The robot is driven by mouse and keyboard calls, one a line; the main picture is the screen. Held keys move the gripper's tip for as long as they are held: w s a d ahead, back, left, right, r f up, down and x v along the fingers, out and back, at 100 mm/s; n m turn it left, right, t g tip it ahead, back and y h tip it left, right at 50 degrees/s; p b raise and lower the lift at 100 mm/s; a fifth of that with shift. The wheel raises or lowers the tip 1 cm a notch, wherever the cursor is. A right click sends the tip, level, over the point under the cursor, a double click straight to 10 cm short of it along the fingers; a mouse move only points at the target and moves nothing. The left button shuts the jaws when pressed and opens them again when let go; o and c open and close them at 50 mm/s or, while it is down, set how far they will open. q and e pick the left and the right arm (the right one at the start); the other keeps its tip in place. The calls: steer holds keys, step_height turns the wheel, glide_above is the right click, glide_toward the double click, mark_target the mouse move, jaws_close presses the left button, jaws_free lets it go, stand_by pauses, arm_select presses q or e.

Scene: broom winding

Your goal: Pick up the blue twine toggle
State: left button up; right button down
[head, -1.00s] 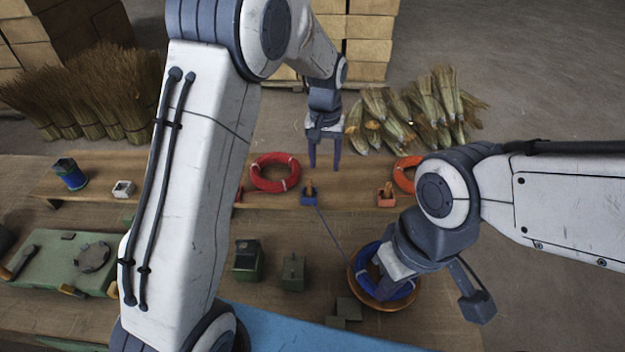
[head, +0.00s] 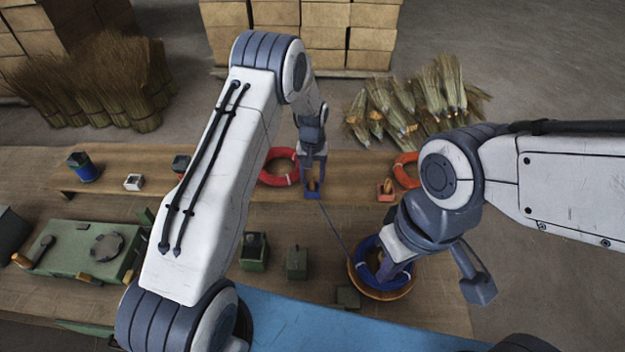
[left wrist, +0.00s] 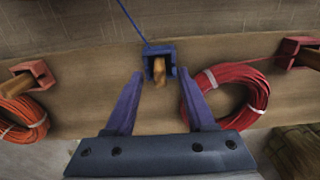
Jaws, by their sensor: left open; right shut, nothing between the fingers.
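The blue twine toggle (left wrist: 159,74) is a small wooden peg in a blue holder (left wrist: 157,50) on the wooden shelf, with blue twine (head: 332,229) running from it to the blue coil (head: 364,254). My left gripper (head: 313,174) is open above the holder in the head view, its fingers partly hiding the peg. In the left wrist view the left gripper's fingertips (left wrist: 161,82) lie either side of the peg, with gaps showing; I see no contact. My right gripper (head: 386,274) is shut and empty, pointing down into the coil's middle.
The coil lies on a round wooden dish (head: 384,296). A red coil (head: 275,168) sits close left of my left gripper; an orange coil (head: 405,171) and a red holder (head: 385,191) are to the right. Green blocks (head: 297,263) stand nearer.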

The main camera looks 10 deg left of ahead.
arm_select(q)
steer(key=shift+f, duration=0.75)
jaws_close()
